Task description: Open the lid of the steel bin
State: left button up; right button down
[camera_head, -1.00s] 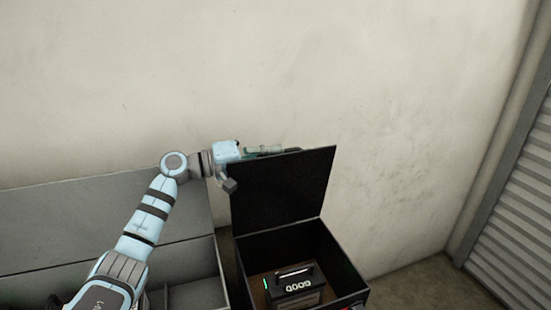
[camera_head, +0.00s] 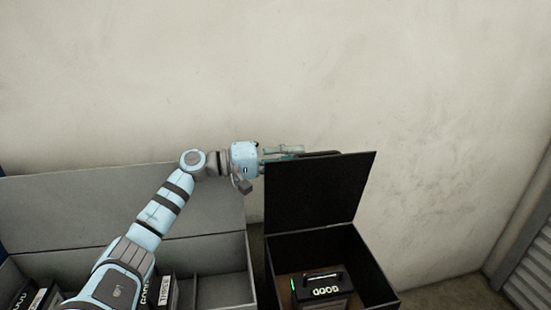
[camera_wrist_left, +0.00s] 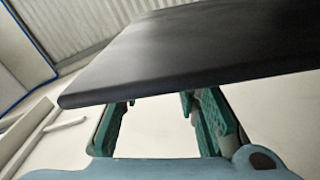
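The dark bin (camera_head: 384,286) stands right of centre in the head view. Its black lid (camera_head: 318,195) is raised, standing nearly upright at the back. My left gripper (camera_head: 305,153) is at the lid's top edge, near the wall, its fingers partly behind the lid. In the left wrist view, the lid (camera_wrist_left: 190,48) crosses above the teal fingers (camera_wrist_left: 160,118) and hides their far ends. The fingers are spread apart with a gap between them; I cannot tell whether they touch the lid. My right gripper is not in view.
A black battery box (camera_head: 322,289) with a handle and green light sits inside the dark bin. To the left, a grey bin (camera_head: 85,212) also has its lid up and holds several dark boxes. A pale wall (camera_head: 300,70) is close behind; a shutter (camera_head: 532,265) is at right.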

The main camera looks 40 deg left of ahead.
pick_arm(q)
jog(key=v, duration=0.7)
jog(key=shift+s+a, duration=0.25)
jog(key=shift+a, duration=0.1)
jog(key=shift+w+d, duration=0.1)
